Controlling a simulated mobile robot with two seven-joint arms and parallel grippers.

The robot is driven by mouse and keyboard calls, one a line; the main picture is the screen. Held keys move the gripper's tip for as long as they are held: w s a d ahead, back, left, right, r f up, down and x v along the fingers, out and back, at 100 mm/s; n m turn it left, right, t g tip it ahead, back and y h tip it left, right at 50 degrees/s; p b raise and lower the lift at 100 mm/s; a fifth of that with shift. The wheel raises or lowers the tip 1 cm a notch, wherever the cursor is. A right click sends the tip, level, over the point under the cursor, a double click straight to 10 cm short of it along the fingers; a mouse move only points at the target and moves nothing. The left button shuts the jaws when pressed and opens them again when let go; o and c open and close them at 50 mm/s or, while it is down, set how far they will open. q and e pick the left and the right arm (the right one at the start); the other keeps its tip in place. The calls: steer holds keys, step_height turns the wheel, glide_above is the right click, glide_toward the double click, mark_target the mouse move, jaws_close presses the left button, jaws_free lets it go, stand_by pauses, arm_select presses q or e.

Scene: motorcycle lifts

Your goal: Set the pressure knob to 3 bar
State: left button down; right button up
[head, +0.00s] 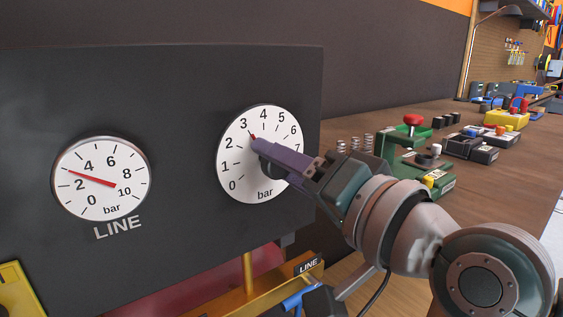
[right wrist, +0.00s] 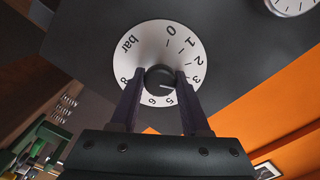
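The pressure knob (right wrist: 159,78) is dark and round, at the centre of a white dial (head: 232,167) marked in bar on a dark panel. My right gripper (head: 262,152) is at the knob, which it mostly hides in the head view. In the right wrist view its two fingers (right wrist: 160,76) lie on either side of the knob, apparently touching it. A red pointer tip (head: 252,134) shows near the 3, slightly toward the 4. The LINE gauge (head: 100,198) at left has its red needle between 2 and 4, near 3. My left gripper is out of view.
The dark panel (head: 185,100) stands in front of a wooden bench (head: 345,128). A yellow frame (head: 215,297) and a blue handle (head: 298,298) lie below the panel.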

steer(key=o, duration=0.5)
steer(key=shift+c, duration=0.2)
steer(key=v, duration=1)
steer(key=shift+p, duration=0.45)
